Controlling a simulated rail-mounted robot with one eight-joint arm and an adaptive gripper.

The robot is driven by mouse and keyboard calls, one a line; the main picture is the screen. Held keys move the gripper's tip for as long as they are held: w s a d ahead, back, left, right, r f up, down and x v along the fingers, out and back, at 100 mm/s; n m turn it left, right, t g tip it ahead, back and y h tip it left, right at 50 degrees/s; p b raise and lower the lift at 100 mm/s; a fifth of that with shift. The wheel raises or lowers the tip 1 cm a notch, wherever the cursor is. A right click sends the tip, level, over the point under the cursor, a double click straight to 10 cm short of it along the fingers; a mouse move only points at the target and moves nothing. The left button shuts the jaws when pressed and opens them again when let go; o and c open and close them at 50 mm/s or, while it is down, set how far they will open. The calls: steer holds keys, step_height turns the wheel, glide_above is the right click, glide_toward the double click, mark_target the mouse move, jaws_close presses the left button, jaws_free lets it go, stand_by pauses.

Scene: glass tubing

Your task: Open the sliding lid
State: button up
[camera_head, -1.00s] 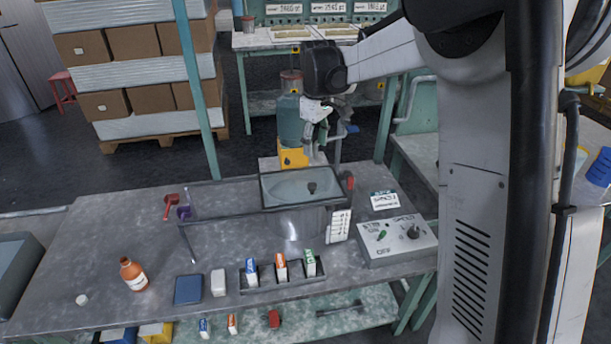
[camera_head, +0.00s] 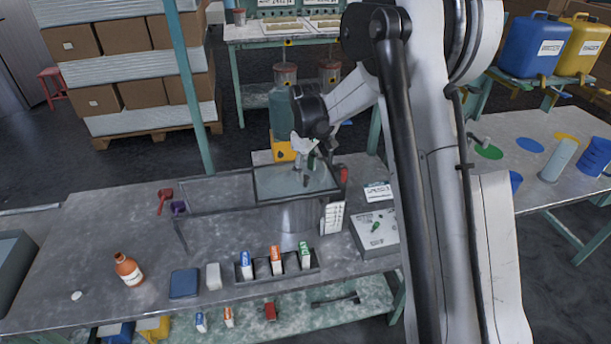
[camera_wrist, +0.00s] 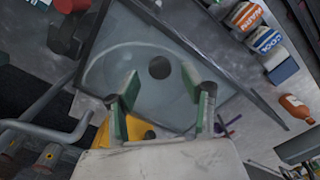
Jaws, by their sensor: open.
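The sliding lid (camera_head: 272,184) is a translucent, dark-edged pane lying over the round metal vessel (camera_head: 290,217) on the bench. A dark frame (camera_head: 212,210) extends to its left. The lid also fills the middle of the wrist view (camera_wrist: 120,70), with a round dark knob (camera_wrist: 159,67) on it. My gripper (camera_head: 308,172) is above the lid, close to the knob. In the wrist view its two green-padded fingers (camera_wrist: 160,82) are spread apart, with the knob showing between and beyond their tips. No contact with the knob can be made out.
A grey control box (camera_head: 375,234) stands right of the vessel. A rack (camera_head: 278,270) with small labelled boxes is in front, with an orange-brown bottle (camera_head: 129,269) to the left. Red (camera_head: 164,197) and purple (camera_head: 179,208) items lie near the frame's left end. Bench between is clear.

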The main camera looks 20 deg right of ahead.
steer(key=shift+f, duration=1.2)
steer(key=shift+c, duration=0.3)
jaws_close()
